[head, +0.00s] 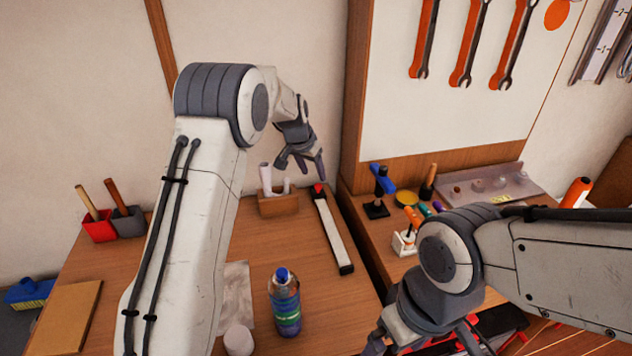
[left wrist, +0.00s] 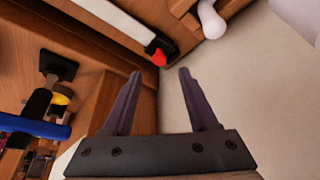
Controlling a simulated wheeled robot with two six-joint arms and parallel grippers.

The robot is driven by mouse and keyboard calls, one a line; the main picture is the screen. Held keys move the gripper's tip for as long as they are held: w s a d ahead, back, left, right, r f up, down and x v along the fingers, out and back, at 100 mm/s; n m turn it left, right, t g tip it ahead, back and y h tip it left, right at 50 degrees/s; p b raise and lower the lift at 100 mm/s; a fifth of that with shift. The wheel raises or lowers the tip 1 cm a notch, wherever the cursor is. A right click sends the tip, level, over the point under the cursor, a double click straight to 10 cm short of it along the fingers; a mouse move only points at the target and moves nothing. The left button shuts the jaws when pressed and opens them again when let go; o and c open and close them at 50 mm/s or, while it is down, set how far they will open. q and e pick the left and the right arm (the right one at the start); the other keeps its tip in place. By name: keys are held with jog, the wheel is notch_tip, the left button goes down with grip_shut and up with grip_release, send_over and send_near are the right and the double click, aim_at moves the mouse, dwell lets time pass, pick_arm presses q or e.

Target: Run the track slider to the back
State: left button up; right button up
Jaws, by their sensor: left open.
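The track (head: 331,232) is a long white bar with dark ends and edges, lying on the left wooden table near its right edge. Its red slider knob (head: 318,187) is at the far, back end. The left wrist view shows the white track (left wrist: 112,18) and the red knob (left wrist: 159,58) beside its black end. My left gripper (head: 303,166) is open and empty, above and behind that end; in its wrist view the knob shows just beyond the gap between the fingertips (left wrist: 160,73). My right gripper (head: 420,345) is low in the head view, its fingertips partly cut off.
A bottle (head: 285,305) stands left of the track's near end. A wooden holder (head: 278,204) with white pieces stands left of its back end. A blue-handled tool (head: 381,185) stands on the right-hand bench, across a gap. A wall is behind.

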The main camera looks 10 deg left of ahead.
pick_arm(q)
jog(key=shift+v, duration=2.35)
